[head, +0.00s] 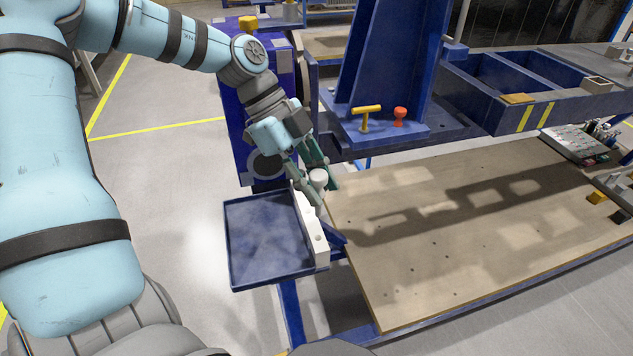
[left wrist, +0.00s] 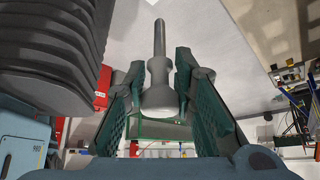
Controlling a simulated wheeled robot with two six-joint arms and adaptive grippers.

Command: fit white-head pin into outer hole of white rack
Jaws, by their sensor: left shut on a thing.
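My left gripper (head: 319,190) is shut on the white-head pin (head: 318,177) above the far part of the white rack (head: 321,256). In the left wrist view my left gripper (left wrist: 155,115) has its fingers on both sides of the pin's head, and the pin's grey shaft (left wrist: 160,42) points away from the fingers. The white rack is a narrow bar along the right edge of a blue tray. A hole shows in its near part; its far part is partly hidden by the gripper. Whether the pin touches the rack I cannot tell. My right gripper is not in view.
The blue tray (head: 262,262) is empty. A wooden tabletop (head: 440,265) lies right of the rack, mostly clear. Behind stands a blue jig (head: 385,60) with a yellow T-handled pin (head: 366,113) and an orange-headed pin (head: 400,114) on its plate.

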